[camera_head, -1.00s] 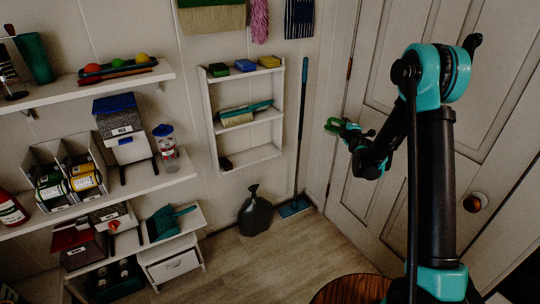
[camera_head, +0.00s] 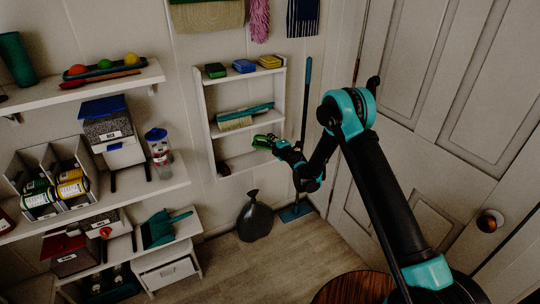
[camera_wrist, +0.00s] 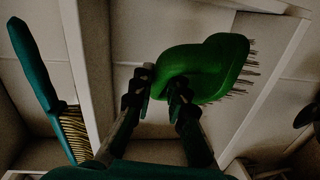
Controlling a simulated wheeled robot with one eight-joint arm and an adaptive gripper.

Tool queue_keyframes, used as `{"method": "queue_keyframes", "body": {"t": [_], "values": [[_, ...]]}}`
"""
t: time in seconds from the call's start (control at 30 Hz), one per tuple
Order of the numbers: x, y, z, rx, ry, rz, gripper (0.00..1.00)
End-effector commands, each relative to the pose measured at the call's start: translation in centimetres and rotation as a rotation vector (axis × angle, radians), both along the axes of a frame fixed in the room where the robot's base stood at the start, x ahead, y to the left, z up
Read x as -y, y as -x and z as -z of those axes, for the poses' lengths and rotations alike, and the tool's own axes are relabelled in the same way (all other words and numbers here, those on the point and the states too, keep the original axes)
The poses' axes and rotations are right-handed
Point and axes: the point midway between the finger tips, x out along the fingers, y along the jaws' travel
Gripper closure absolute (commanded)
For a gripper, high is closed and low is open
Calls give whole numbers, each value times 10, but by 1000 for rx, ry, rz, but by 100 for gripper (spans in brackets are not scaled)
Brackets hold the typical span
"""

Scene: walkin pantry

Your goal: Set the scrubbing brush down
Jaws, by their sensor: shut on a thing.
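The green scrubbing brush (camera_head: 263,141) is in my gripper (camera_head: 273,144), at the right side of the small white wall shelf (camera_head: 204,105). In the wrist view my gripper (camera_wrist: 160,88) is shut on the brush (camera_wrist: 208,66), its bristles pointing right. The brush is apart from the shelf boards as far as I can see; its exact depth relative to the shelf front is hard to tell.
The shelf holds green (camera_head: 215,70), blue (camera_head: 244,66) and yellow (camera_head: 270,61) sponges on top. The lower tier's right part looks clear. A mop (camera_head: 306,100) stands right.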

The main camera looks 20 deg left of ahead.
Motion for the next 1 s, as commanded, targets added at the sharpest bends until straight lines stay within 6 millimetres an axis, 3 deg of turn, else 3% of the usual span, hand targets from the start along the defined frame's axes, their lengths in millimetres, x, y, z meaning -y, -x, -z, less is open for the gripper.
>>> {"method": "queue_keyframes", "body": {"t": [0.1,0.33,0.6,0.97,1.0], "values": [[0,-1,18,0,0,1,100],[1,0,34,0,0,1,100],[1,-1,67,0,0,2,100],[1,0,71,0,0,2,100],[1,0,71,0,0,2,82]]}}
